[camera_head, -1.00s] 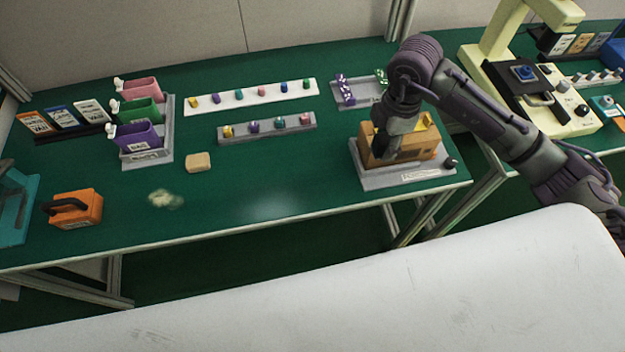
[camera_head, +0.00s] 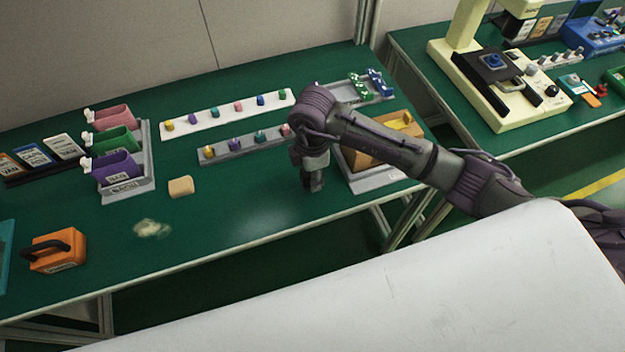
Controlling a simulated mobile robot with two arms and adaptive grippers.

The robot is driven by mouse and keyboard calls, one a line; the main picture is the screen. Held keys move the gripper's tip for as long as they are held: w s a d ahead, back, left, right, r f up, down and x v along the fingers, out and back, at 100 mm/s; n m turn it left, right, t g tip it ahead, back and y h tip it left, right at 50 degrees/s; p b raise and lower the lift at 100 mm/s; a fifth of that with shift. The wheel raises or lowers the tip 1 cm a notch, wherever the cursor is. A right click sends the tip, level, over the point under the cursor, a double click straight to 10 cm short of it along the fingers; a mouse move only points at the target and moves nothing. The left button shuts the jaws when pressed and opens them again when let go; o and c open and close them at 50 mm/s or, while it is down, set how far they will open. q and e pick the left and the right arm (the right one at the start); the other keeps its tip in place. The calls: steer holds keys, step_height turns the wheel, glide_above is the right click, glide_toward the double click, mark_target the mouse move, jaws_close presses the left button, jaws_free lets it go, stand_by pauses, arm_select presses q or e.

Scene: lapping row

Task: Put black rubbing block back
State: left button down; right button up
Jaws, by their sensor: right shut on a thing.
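My right gripper (camera_head: 313,186) is over the green bench, left of the grey tray at the right. It points down and is shut on a small dark thing, probably the black rubbing block, which the gripper mostly hides. A tan wooden box (camera_head: 378,148) with a yellow piece on top sits on that grey tray (camera_head: 385,180), partly behind my right forearm. My left gripper is not in view.
A small beige block (camera_head: 180,187) lies on the bench near a pale powdery patch (camera_head: 152,228). An orange block with a black handle (camera_head: 58,250) stands at the left. Pink, green and purple bins (camera_head: 115,165) and rows of coloured pieces (camera_head: 228,114) are behind. The front middle is clear.

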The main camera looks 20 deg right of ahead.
step_height(320, 180, down, 3)
steer(key=shift+f, duration=0.3)
steer(key=shift+f, duration=0.1)
steer(key=o, duration=1)
steer(key=shift+r+p, duration=0.2)
steer(key=shift+p, duration=0.1)
steer(key=shift+r, duration=0.4)
step_height(320, 180, up, 11)
steer(key=shift+r+b, duration=0.1)
steer(key=shift+b, duration=0.7)
